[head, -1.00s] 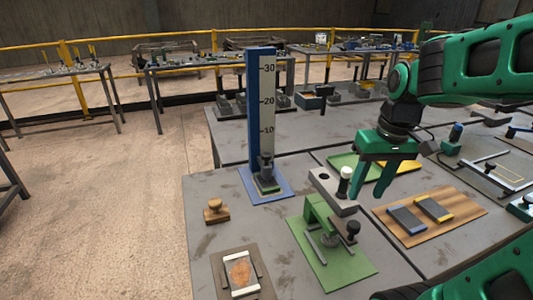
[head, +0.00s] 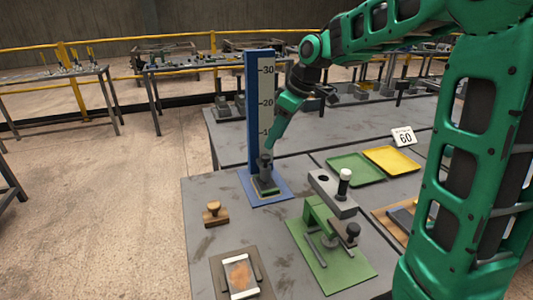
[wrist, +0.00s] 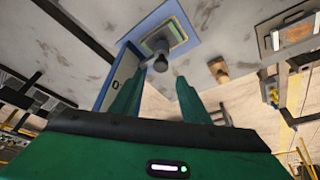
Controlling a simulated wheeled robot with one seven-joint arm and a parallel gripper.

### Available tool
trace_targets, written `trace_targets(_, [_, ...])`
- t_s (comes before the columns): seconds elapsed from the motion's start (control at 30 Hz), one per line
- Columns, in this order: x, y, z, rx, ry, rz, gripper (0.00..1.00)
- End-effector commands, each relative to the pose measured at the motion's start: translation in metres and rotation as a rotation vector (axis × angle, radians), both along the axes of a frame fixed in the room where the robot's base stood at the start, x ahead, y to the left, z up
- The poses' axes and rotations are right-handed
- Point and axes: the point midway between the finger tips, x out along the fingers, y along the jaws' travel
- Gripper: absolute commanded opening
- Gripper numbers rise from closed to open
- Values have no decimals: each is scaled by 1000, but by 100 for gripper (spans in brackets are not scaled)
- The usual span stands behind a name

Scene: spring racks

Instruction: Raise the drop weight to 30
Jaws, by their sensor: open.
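The drop weight (head: 265,162) is a dark grey block with a knob on top. It sits low at the foot of a blue upright column with a white scale (head: 266,95) marked 10, 20 and 30, on a blue base plate (head: 281,191). My gripper (head: 270,148) is angled down just above and beside the weight's knob. In the wrist view the green fingers (wrist: 160,82) are apart, and the round dark knob (wrist: 161,62) shows between and just beyond their tips. Whether a finger touches it cannot be told.
A wooden-handled stamp (head: 214,213) stands left of the base plate. Green (head: 355,168) and yellow (head: 391,160) trays lie further right.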

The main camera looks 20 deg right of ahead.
Motion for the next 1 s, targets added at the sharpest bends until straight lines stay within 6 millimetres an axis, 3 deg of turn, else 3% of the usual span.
trace_targets(0.2, [10,11,-37,0,4,0,42])
trace_targets(0.4, [16,17,-58,0,3,0,42])
trace_targets(0.83, [18,19,-65,-1,1,-2,42])
trace_targets(1.0, [18,19,-65,-1,1,-2,1])
